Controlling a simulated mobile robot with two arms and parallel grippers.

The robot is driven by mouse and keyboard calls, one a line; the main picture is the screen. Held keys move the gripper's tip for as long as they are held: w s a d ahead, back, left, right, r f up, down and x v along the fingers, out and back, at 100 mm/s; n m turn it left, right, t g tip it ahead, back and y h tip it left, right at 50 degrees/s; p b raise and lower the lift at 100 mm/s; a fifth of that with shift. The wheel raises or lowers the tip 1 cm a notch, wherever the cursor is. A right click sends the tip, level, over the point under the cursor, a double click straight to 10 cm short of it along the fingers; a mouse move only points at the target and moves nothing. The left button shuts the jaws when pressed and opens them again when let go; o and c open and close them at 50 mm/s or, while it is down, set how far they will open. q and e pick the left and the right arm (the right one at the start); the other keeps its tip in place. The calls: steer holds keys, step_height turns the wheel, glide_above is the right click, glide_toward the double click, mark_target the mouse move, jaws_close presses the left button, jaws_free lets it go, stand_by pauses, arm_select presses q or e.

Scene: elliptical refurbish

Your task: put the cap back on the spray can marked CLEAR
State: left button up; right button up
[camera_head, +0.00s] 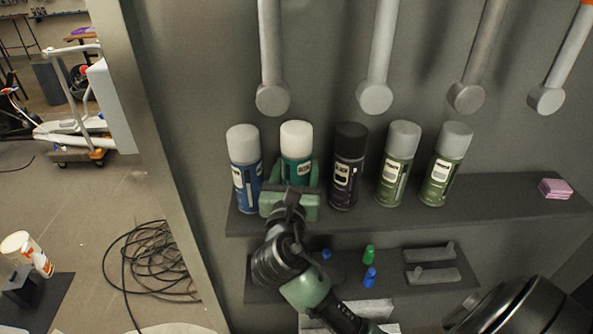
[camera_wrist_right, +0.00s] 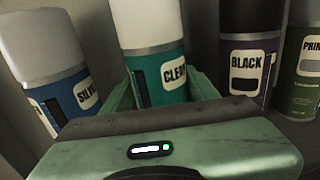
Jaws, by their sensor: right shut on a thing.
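The spray can marked CLEAR (camera_head: 297,168) is teal and stands upright on the shelf, second from the left. It also shows in the wrist view (camera_wrist_right: 170,90). A white cap (camera_head: 296,136) sits on top of it; the wrist view cuts off its upper part (camera_wrist_right: 150,22). My right gripper (camera_head: 297,184) reaches in from the front and is shut on the can's body, below the cap, with one green finger on each side. The can's lower part is hidden behind the gripper. My left gripper is not in view.
A blue can (camera_head: 246,178) stands close on the left, a black can (camera_head: 347,170) close on the right, then two green cans (camera_head: 396,165) (camera_head: 446,168). Pink blocks (camera_head: 555,188) lie at the shelf's right. Grey tools hang above. A lower shelf holds small blue and green pieces (camera_head: 369,254).

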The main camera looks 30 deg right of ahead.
steer(key=shift+f, duration=0.1)
steer(key=o, duration=1.7)
steer(key=shift+f, duration=0.1)
steer(key=shift+o, duration=0.2)
steer(key=shift+s+a, duration=0.25)
steer(key=b+v, duration=0.2)
steer(key=v, duration=0.9)
steer(key=shift+a, duration=0.15)
steer(key=shift+s, duration=0.15)
